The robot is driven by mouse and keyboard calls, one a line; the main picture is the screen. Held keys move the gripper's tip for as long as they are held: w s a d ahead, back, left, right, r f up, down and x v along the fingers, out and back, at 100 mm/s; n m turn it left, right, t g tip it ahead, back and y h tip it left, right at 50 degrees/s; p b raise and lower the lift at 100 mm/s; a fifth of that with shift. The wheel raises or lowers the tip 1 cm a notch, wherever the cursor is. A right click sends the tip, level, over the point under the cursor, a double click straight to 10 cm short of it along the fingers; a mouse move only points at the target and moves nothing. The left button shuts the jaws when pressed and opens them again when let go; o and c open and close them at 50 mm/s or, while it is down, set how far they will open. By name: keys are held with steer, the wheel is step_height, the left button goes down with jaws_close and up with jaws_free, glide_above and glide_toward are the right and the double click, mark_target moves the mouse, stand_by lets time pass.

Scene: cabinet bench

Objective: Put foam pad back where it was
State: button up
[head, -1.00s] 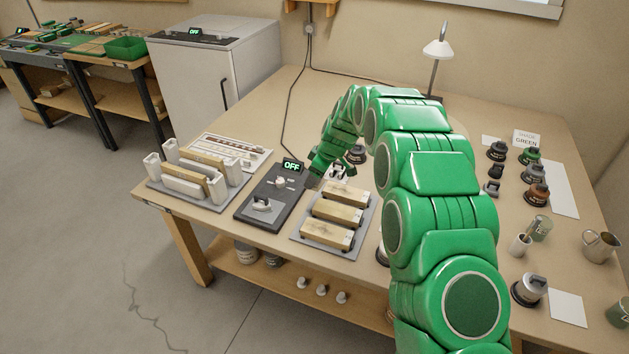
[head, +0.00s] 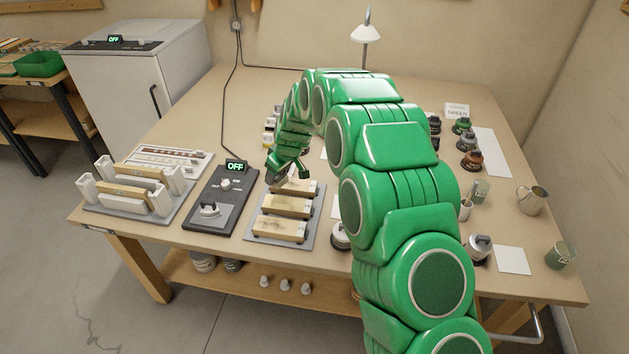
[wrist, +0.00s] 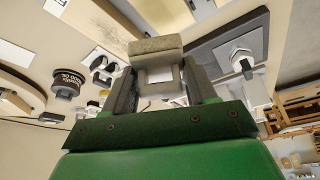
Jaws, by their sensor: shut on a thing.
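My gripper (head: 283,178) is above the back left part of a grey tray (head: 251,228) that bears several wooden-topped blocks (head: 287,206). In the wrist view my gripper (wrist: 160,90) is shut on a pale block with a grey-brown face, taken to be the foam pad (wrist: 155,46). The pad sits between the two dark fingers and sticks out past their tips. In the head view the pad is too small and too hidden by my gripper to make out clearly.
A dark control box (head: 208,213) reading OFF stands left of the tray. Further left is a white-posted rack (head: 128,189). Jars (head: 470,160), a metal pitcher (head: 532,200) and a lamp (head: 366,32) stand right and back. My arm hides the table's middle.

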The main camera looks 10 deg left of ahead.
steer(key=shift+w+d+r+m+t+h, duration=0.4)
steer(key=shift+w+d+m+t+h, duration=0.5)
steer(key=shift+d+m, duration=2.5)
steer(key=shift+w+d+r+m+t+h, duration=0.5)
steer(key=shift+d+m+h, duration=0.7)
steer(key=shift+d+m, duration=2.2)
steer(key=shift+n, duration=0.4)
steer(key=w+a+f, duration=0.1)
steer(key=w+f, duration=0.1)
steer(key=w, duration=0.2)
steer(key=w+a+f, duration=0.1)
steer(key=w+f, duration=0.2)
steer(key=w, duration=0.1)
steer(key=w+a+f, duration=0.1)
steer(key=w+f, duration=0.2)
steer(key=shift+w+a+f, duration=0.15)
steer(key=shift+w+f, duration=0.05)
steer(key=shift+w, duration=0.2)
steer(key=shift+w+a+f, duration=0.15)
steer(key=shift+w+f, duration=0.15)
steer(key=shift+w, duration=0.05)
steer(key=shift+w+a+f, duration=0.1)
steer(key=shift+w+f, duration=0.2)
steer(key=shift+f, duration=0.25)
steer(key=shift+w+f, duration=0.1)
steer(key=shift+f, duration=1.4)
steer(key=shift+f, duration=0.15)
